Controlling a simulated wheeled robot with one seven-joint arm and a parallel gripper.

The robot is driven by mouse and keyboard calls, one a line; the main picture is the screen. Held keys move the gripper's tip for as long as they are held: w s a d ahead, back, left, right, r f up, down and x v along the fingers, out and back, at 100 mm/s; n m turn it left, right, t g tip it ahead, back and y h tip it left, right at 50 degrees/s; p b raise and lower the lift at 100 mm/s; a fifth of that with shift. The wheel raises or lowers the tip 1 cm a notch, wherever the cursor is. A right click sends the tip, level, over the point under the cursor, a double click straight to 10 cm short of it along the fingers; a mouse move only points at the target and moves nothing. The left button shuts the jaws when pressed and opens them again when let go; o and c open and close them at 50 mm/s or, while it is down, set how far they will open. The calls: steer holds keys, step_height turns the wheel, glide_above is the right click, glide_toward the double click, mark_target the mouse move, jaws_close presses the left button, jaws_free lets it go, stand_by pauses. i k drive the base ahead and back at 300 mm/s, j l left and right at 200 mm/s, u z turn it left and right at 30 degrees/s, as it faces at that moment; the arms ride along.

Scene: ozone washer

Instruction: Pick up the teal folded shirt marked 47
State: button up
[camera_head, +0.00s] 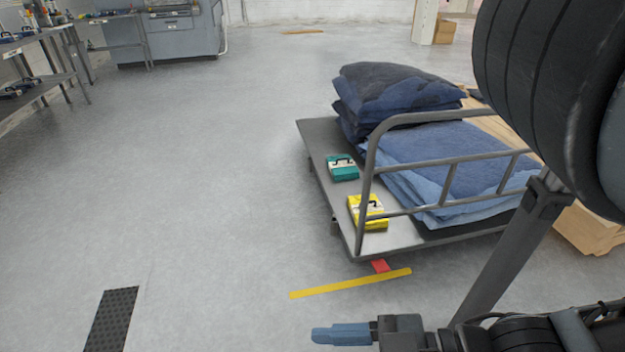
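A small teal folded item (345,174) with a dark and white patch on top lies on the grey platform cart (320,137), near its left edge. Its marking is too small to read. A similar yellow folded item (374,222) lies nearer on the same cart, partly behind the cart's rail. My gripper (325,335) shows at the bottom of the view, with a blue fingertip pointing left. It is apart from the teal item, in front of the cart and nearer the camera. Only one finger is clearly seen, and nothing shows in its grip.
A metal rail (372,165) stands along the cart's near side. Stacks of dark blue (385,85) and lighter blue (430,150) folded cloth fill the rest of the cart. The floor to the left is open. A bench (50,80) and a grey machine (180,38) stand far left.

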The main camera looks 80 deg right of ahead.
mark_target(342, 167)
steer(key=i+j+z, duration=0.4)
steer(key=i+j, duration=0.2)
steer(key=i, duration=0.15)
steer(key=z, duration=2.45)
